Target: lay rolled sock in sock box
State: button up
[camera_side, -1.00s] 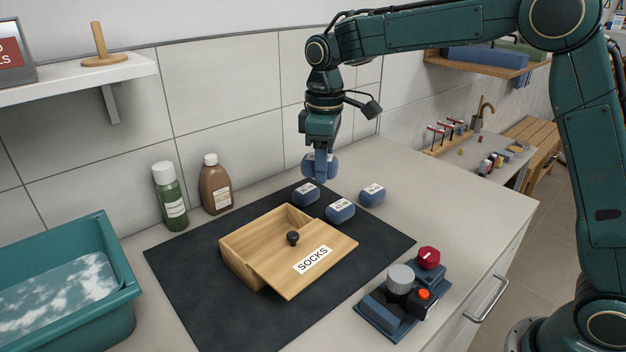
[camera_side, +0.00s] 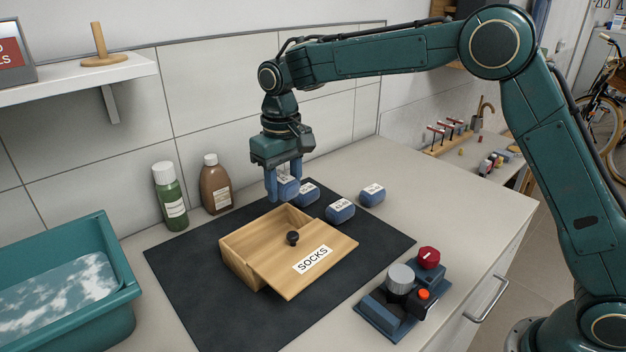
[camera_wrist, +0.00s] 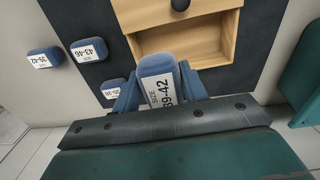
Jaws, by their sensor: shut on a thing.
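My gripper (camera_side: 284,194) is shut on a blue rolled sock (camera_side: 288,186) with a white label, held above the back edge of the box. In the wrist view the held sock (camera_wrist: 158,68) reads 39-42 and sits between the two blue fingers. The wooden sock box (camera_side: 240,262) stands on the dark mat. Its lid (camera_side: 326,243), labelled SOCKS and with a black knob (camera_side: 292,238), is shifted toward the front right and covers part of it. The back-left part is open; its bare floor (camera_wrist: 180,45) shows in the wrist view.
Three more rolled socks lie right of the gripper: one close behind the box (camera_side: 307,193), one (camera_side: 340,211) and one (camera_side: 372,195). A green bottle (camera_side: 171,197) and brown bottle (camera_side: 215,185) stand left. A teal basin (camera_side: 75,290) and a knobbed device (camera_side: 402,295) flank the mat.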

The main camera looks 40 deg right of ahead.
jog(key=shift+f, duration=0.1)
send_near(287, 226)
jog(key=shift+s+a+f, duration=0.5)
jog(key=shift+s+f, duration=0.2)
jog(key=shift+f, duration=0.2)
jog(key=shift+s+a+f, duration=0.55)
jog(key=shift+s+f, duration=0.2)
jog(key=shift+f, duration=0.2)
jog(key=shift+s+a+f, duration=0.5)
jog(key=shift+s+f, duration=0.2)
jog(key=shift+f, duration=0.2)
jog(key=o, duration=1)
jog(key=shift+o, duration=0.5)
jog(key=shift+o, duration=1.2)
jog(key=shift+r, duration=0.15)
